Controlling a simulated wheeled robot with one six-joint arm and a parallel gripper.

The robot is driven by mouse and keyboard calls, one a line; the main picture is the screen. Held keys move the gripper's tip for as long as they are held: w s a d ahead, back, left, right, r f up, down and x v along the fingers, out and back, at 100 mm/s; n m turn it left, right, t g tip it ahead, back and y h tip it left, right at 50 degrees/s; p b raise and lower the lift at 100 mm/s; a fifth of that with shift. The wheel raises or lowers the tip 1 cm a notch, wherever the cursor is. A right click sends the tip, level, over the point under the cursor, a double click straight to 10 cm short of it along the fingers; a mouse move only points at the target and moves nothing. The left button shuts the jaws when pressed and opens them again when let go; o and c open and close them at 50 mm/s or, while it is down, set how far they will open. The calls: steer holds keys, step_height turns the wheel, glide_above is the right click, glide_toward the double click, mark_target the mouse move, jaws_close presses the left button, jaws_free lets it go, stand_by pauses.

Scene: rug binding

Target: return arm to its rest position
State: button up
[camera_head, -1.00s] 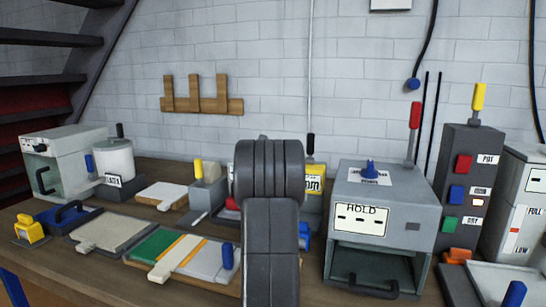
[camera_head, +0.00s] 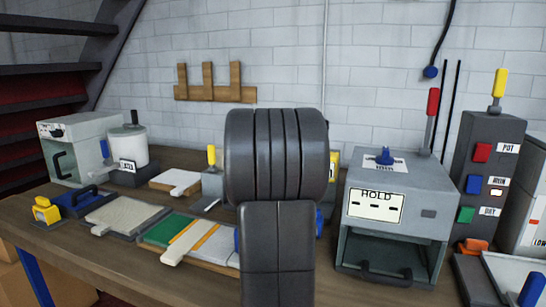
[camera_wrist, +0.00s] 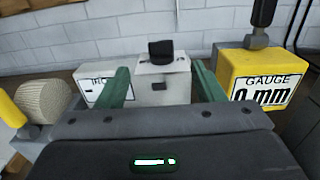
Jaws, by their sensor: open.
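My gripper (camera_wrist: 163,84) shows in the wrist view as two green fingers spread wide apart, with nothing held between them. Beyond the fingers stands a small white box with a black knob (camera_wrist: 162,70). A yellow gauge box (camera_wrist: 262,75) marked "0 mm" stands to the right of the fingers, and a white labelled box (camera_wrist: 92,88) is partly hidden behind the left finger. In the head view my dark arm fills the middle and hides the gripper and most of the gauge.
The wooden bench (camera_head: 185,283) holds a grey HOLD machine (camera_head: 392,215), a button tower (camera_head: 488,185), a tray with a green pad (camera_head: 165,230) and a grey-white machine (camera_head: 82,148). A wooden rack (camera_head: 215,93) hangs on the wall. Bare bench shows along the front left.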

steer(key=shift+s+a, duration=0.15)
steer(key=shift+s, duration=0.3)
steer(key=p+x, duration=0.1)
steer(key=x, duration=1.2)
steer(key=shift+w+p, duration=0.35)
steer(key=shift+w, duration=0.05)
steer(key=shift+s, duration=0.1)
steer(key=shift+d, duration=0.2)
steer(key=shift+w+r+p, duration=0.1)
steer(key=shift+w+p, duration=0.15)
steer(key=shift+p, duration=0.4)
steer(key=shift+s+a+r+m+h+p, duration=0.15)
steer(key=shift+m+h+p, duration=0.25)
steer(key=shift+h+p, duration=0.35)
steer(key=shift+g+p, duration=0.3)
steer(key=shift+p, duration=0.2)
steer(key=m+g+h+p, duration=0.2)
steer(key=m+h+p, duration=0.1)
steer(key=p, duration=0.7)
steer(key=shift+m+g+h, duration=0.3)
steer(key=shift+h, duration=0.55)
